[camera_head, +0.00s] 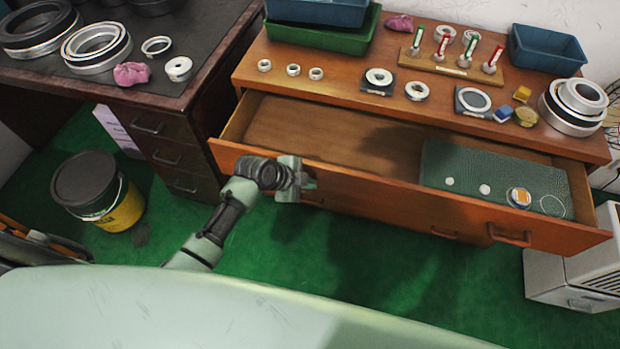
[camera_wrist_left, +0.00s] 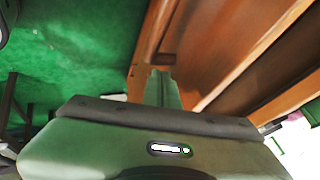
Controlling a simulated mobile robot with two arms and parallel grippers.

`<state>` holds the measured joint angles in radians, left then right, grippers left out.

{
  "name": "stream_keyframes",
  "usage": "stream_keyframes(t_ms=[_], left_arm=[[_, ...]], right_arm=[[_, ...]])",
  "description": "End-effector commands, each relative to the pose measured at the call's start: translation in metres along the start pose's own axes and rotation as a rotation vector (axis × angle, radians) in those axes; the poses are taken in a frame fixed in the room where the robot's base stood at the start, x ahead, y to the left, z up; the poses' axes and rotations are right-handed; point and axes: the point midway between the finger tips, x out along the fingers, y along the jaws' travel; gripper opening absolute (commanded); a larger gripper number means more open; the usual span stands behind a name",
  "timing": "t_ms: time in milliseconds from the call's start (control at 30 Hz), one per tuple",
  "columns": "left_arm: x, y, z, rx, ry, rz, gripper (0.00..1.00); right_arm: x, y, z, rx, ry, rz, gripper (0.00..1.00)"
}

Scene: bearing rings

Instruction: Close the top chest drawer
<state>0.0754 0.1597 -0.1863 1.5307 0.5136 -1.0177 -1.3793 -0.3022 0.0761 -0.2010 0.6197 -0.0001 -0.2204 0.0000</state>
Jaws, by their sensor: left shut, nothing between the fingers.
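The top chest drawer (camera_head: 370,183) is pulled out from the wooden chest (camera_head: 330,82), its inside open to view. A green mat (camera_head: 455,165) with several small parts lies in its right part. My left gripper (camera_head: 302,180) is shut and empty at the left part of the drawer's front panel, close to it or touching; I cannot tell which. In the left wrist view the gripper (camera_wrist_left: 162,88) points along the wooden drawer front (camera_wrist_left: 165,40). A handle (camera_head: 510,234) shows on the right of the front. My right gripper is not in view.
A dark desk (camera_head: 200,95) with bearing rings stands at the left. A black and yellow bucket (camera_head: 97,190) is on the green floor by it. A pale metal box (camera_head: 570,270) stands at the right. Bins, rings and gauges cover the chest top. Floor before the drawer is clear.

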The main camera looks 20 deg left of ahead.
Motion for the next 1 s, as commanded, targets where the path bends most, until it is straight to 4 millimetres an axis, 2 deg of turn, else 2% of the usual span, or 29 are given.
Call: stream_keyframes(t_ms=[133, 667, 867, 1000], left_arm=[[0.004, -0.009, -0.001, 0.0, 0.001, 0.0, 0.0], [0.009, -0.014, 0.001, 0.001, 0.0, 0.0, 0.0], [0.022, -0.036, 0.002, 0.003, -0.001, -0.004, 0.0], [0.033, -0.059, 0.002, 0.003, -0.001, -0.006, 0.0]], right_arm=[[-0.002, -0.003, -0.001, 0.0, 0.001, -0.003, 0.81], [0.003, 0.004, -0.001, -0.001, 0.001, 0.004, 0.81], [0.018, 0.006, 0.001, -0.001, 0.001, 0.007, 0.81], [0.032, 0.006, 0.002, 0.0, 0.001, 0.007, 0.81]])
